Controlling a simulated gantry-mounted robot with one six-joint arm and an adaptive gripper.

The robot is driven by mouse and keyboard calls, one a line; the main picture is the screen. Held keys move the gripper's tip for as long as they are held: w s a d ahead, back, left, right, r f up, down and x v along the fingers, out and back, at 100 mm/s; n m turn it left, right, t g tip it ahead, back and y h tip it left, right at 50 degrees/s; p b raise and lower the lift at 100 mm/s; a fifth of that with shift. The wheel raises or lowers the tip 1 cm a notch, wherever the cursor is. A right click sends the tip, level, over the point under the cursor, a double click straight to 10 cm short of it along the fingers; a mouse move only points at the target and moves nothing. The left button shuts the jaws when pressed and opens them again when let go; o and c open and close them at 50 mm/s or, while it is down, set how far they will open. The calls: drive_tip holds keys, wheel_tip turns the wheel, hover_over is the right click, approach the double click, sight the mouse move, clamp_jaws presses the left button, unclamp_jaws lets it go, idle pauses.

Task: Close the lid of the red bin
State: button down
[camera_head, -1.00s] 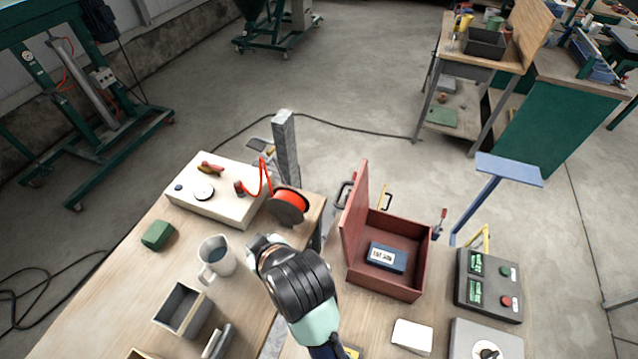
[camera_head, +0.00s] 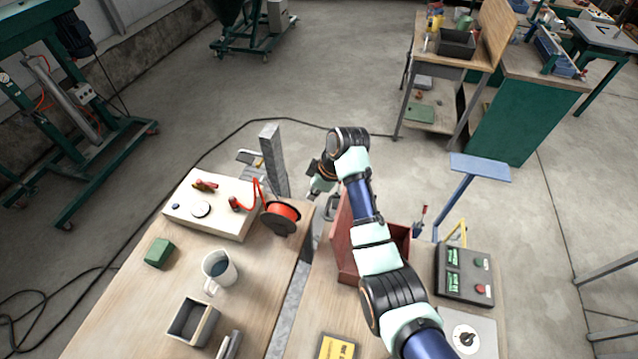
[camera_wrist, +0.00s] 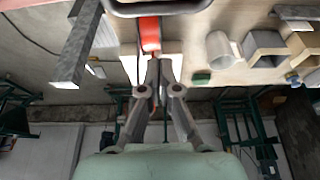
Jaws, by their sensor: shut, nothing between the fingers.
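The red bin (camera_head: 346,262) stands on the table, partly hidden behind my arm. Its red lid (camera_head: 338,232) stands upright, open, along the bin's left side. A dark handle (camera_head: 331,207) is on the lid's outer face; a dark handle bar (camera_wrist: 160,8) also crosses the top of the wrist view. My arm reaches across the bin, with my gripper (camera_head: 316,190) beyond the lid, on its outer left side. In the wrist view my gripper (camera_wrist: 161,64) has its fingers together and empty, below the handle bar. I cannot tell whether it touches the lid.
An orange spool (camera_head: 281,217) and a white box (camera_head: 208,206) lie left of the lid. A grey post (camera_head: 273,160) rises near my gripper. A mug (camera_head: 219,268) and open grey box (camera_head: 192,320) stand on the left table. A control box (camera_head: 464,273) stands right of the bin.

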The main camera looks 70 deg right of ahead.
drive_tip(key=s+f+p, duration=0.1)
drive_tip(key=s+f, duration=0.1)
drive_tip(key=s, duration=0.1)
drive_tip(key=shift+d+f+p, duration=0.15)
drive_tip(key=shift+f+p, duration=0.25)
drive_tip(key=shift+r, duration=0.1)
